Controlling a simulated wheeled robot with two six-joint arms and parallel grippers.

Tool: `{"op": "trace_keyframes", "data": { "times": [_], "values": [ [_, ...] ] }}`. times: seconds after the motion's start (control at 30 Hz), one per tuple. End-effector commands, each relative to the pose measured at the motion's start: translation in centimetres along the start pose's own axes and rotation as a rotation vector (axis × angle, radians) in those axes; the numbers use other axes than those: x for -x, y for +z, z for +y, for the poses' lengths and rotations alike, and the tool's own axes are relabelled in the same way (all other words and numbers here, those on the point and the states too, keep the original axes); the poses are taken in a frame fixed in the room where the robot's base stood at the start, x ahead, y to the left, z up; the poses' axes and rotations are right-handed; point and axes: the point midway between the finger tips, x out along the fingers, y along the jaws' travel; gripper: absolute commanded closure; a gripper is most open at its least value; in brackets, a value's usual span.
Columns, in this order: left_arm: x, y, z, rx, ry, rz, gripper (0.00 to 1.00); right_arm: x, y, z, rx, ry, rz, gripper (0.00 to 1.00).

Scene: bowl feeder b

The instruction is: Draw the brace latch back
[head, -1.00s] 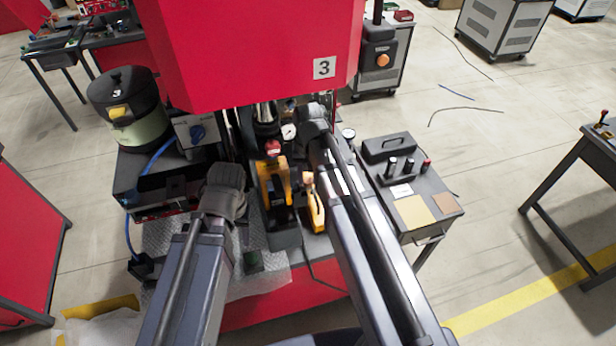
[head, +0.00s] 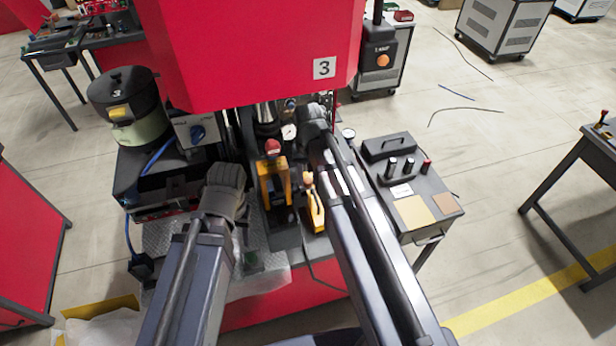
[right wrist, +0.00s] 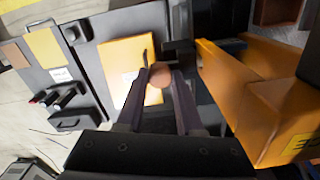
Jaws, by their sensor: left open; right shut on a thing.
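The brace latch appears to be the yellow-orange part (head: 316,212) with a tan rounded knob (head: 308,179), right of an orange frame (head: 274,184). In the right wrist view the knob (right wrist: 161,76) sits between the fingertips of my right gripper (right wrist: 160,80), which is shut on it. Beside it is a yellow plate (right wrist: 128,68) with a white label and a dark slot. The orange frame fills the right of that view. In the head view, my right gripper's fingers are hidden by my arm. My left gripper (head: 226,176) is open left of the frame; its fingertips are hard to make out.
A red machine housing marked 3 (head: 250,50) overhangs the work area. A gauge (head: 289,131) and a red knob (head: 272,147) stand behind the frame.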

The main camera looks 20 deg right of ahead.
Motion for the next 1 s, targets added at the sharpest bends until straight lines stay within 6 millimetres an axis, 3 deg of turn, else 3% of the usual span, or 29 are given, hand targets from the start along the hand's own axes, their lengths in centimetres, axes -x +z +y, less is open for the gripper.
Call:
{"op": "trace_keyframes", "data": {
  "times": [0.27,0.5,0.77,0.8,1.0],
  "values": [
    [0.0,0.0,0.0,0.000,0.000,0.000,0.50,0.0,0.0,0.0,0.000,0.000,0.000,1.00],
    [0.0,0.0,0.0,0.000,0.000,0.000,0.50,0.0,-0.7,2.5,-0.004,0.000,0.000,1.00],
    [0.0,0.0,0.0,0.000,0.000,0.000,0.50,0.0,-0.7,2.7,-0.002,0.004,0.001,1.00],
    [0.0,0.0,0.0,0.000,0.000,0.000,0.50,0.0,-0.7,2.7,-0.002,0.004,0.001,0.60],
    [0.0,0.0,0.0,0.000,0.000,0.000,0.50,0.0,-0.7,2.6,-0.001,0.002,0.001,0.37]
  ]
}}
